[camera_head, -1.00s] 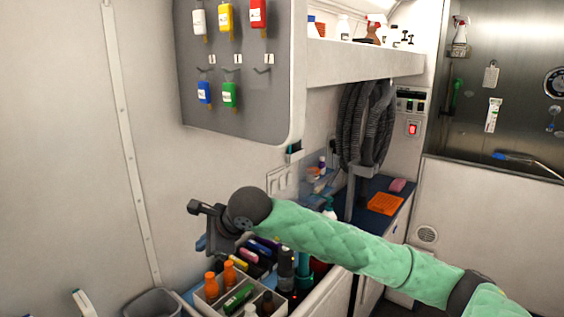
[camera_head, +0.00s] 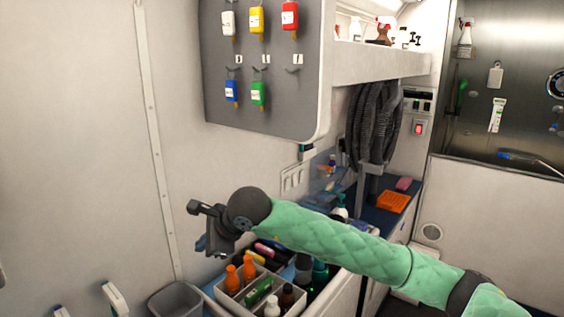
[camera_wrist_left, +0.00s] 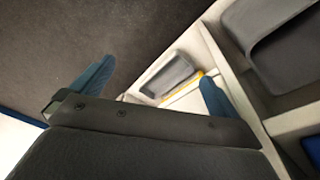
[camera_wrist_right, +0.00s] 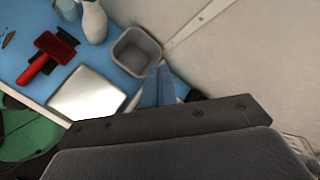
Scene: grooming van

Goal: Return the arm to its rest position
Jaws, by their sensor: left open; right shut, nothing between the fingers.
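My right arm, in a green quilted sleeve, reaches across the head view from the lower right. Its dark gripper (camera_head: 205,228) is at the left end, in front of the white wall and above the bottle caddy. In the right wrist view the blue fingers of the right gripper (camera_wrist_right: 167,88) are together with nothing between them, beside a grey bin. My left gripper (camera_wrist_left: 155,85) shows only in the left wrist view. Its teal fingers are wide apart and empty, above a dark floor and a light cabinet edge.
A caddy of bottles (camera_head: 245,309) stands below the right arm, with a grey bin (camera_head: 176,301) to its left. A pegboard (camera_head: 265,110) with coloured tags hangs above. In the right wrist view a red brush (camera_wrist_right: 46,55) and white tray (camera_wrist_right: 87,94) lie on the blue counter.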

